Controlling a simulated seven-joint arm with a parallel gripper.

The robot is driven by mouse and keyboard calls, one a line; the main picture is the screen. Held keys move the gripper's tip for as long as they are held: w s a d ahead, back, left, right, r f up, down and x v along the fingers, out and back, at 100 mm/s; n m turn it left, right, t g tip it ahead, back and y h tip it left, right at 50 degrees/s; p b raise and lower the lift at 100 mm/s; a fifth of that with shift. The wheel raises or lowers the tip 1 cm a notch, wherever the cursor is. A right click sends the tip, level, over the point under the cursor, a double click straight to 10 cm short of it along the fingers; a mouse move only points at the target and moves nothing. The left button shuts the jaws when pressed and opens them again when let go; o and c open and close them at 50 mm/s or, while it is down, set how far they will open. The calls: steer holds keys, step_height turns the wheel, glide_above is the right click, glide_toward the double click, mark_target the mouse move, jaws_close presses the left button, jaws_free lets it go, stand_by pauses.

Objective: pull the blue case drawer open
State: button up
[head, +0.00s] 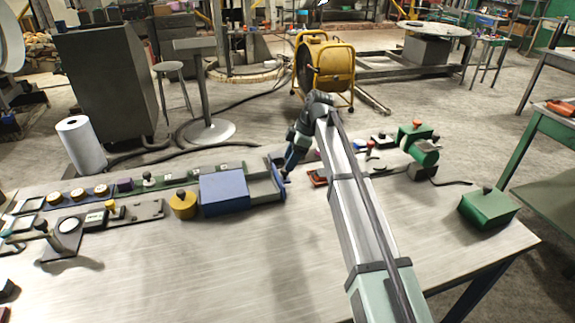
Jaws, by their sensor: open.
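The blue case (224,193) lies on the table, left of my arm. Its drawer (262,186) stands out from the case's right side, so its grey inside shows. The drawer's blue front panel (279,181) is at the right end. My gripper (286,177) points down at the outer side of that front panel, at the drawer's right end. It is open. The fingertips are small and dark here, and I cannot tell whether they touch the handle, which is hidden or too small to make out.
A yellow knob (183,204) stands just left of the case. Panels with buttons line the table's left side. A green motor-like unit (420,146) and a green box (488,208) stand to the right. The table's front middle (250,265) is clear.

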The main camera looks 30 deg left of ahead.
steer(key=v, duration=1)
steer(key=shift+w+r, duration=0.1)
steer(key=shift+r, duration=0.05)
